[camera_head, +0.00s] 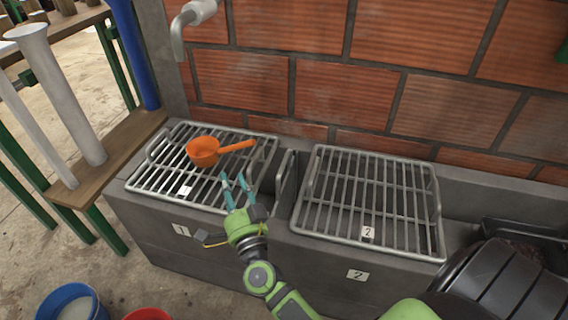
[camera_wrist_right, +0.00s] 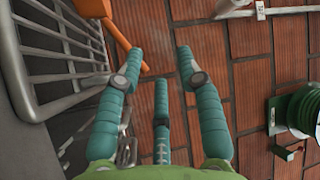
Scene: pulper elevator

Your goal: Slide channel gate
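The channel gate looks to be the upright grey metal plate (camera_head: 287,178) in the slot between the two grates of the concrete channel. My right gripper (camera_head: 235,183) is just left of the plate, over the right front part of grate 1, with its teal fingers apart and empty. In the right wrist view the fingers (camera_wrist_right: 158,65) are spread with nothing between them. A small silver metal part (camera_wrist_right: 126,150) shows behind the left finger; I cannot tell what it is. My left gripper is not in view.
An orange ladle (camera_head: 203,152) lies on grate 1 (camera_head: 150,182), close to my right gripper. Grate 2 (camera_head: 400,215) is bare. A brick wall (camera_head: 400,70) stands behind, with a pipe spout (camera_head: 178,38). A blue bucket (camera_head: 50,303) is on the floor at front left.

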